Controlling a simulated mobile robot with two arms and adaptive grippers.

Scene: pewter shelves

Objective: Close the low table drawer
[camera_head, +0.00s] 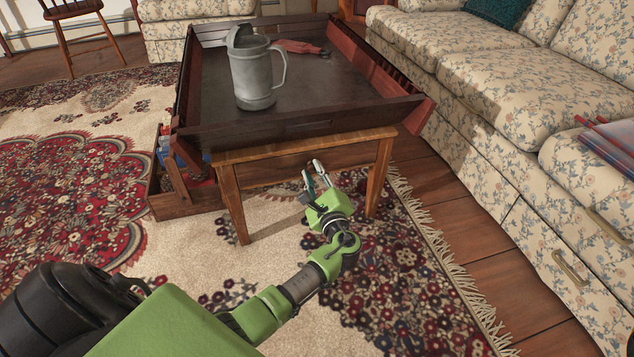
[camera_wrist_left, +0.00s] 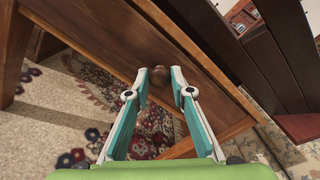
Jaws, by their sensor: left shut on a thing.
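The low wooden table (camera_head: 376,178) stands ahead of me, with a big dark tray on top. My left gripper (camera_head: 313,172) is at the table's near side, below the front edge of the tray. In the left wrist view, a round dark knob (camera_wrist_left: 157,74) on a brown wooden front panel (camera_wrist_left: 205,82) sits between the fingertips of my left gripper (camera_wrist_left: 160,86). The gripper is shut on this knob. In the head view the gripper hides the knob, and how far the drawer stands out is hard to tell. My right gripper is out of view.
The dark tray (camera_head: 330,88) holds a grey metal jug (camera_head: 252,75) and a reddish item (camera_head: 298,47). A low wooden box (camera_head: 172,207) with coloured things stands left of the table. A floral sofa (camera_head: 530,150) closes the right side. The patterned rug (camera_head: 390,270) in front is clear.

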